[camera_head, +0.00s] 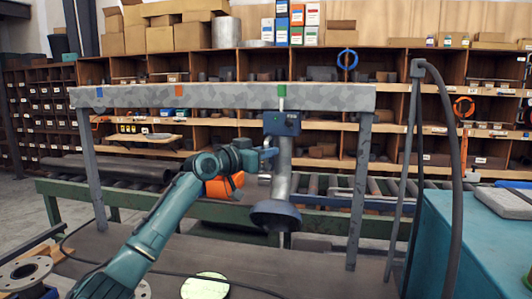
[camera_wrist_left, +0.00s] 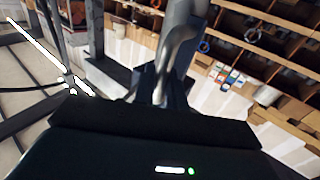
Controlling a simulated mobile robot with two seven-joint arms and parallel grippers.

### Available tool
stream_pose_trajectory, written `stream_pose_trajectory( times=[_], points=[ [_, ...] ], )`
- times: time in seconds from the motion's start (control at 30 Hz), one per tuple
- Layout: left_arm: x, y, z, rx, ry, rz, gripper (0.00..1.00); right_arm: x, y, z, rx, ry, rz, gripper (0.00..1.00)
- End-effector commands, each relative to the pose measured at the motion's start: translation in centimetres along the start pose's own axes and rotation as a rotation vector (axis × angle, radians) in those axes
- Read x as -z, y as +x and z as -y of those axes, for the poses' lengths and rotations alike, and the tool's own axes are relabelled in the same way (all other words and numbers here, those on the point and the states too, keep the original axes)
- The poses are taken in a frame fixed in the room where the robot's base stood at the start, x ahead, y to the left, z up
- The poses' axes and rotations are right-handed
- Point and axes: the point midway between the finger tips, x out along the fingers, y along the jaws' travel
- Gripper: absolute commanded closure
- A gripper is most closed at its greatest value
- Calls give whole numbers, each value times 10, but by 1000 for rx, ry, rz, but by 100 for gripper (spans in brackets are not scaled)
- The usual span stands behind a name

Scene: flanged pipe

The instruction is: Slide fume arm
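The fume arm hangs from a long grey rail (camera_head: 225,97) in the head view. It has a blue carriage (camera_head: 282,123), a grey metal duct (camera_head: 282,178) and a dark round hood (camera_head: 276,215) at its lower end. The rail bears an orange mark (camera_head: 179,90) at left and a green mark (camera_head: 281,90) right above the carriage. My left gripper (camera_head: 267,153) is at the left side of the upper duct, just below the carriage. Its fingers are too small to read. The duct also shows close ahead in the left wrist view (camera_wrist_left: 182,45). My right gripper is out of view.
Rail posts stand at left (camera_head: 95,170) and right (camera_head: 359,190). A dark table (camera_head: 330,272) lies below, with a pale green disc (camera_head: 205,287) and a flanged pipe (camera_head: 25,272) at left. A teal cabinet (camera_head: 475,250) and black hose (camera_head: 456,170) stand at right.

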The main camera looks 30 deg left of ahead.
Motion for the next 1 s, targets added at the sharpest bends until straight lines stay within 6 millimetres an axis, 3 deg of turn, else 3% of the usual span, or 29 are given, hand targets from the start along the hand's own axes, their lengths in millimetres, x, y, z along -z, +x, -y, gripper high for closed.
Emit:
stream_pose_trajectory(
  times=[0.2,0.57,1.0],
  points=[
    [1,0,0,0,0,-2,70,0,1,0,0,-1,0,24],
    [-2,-9,2,2,2,1,70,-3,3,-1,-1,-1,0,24],
    [-4,-99,1,2,3,1,70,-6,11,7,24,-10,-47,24]
  ],
)
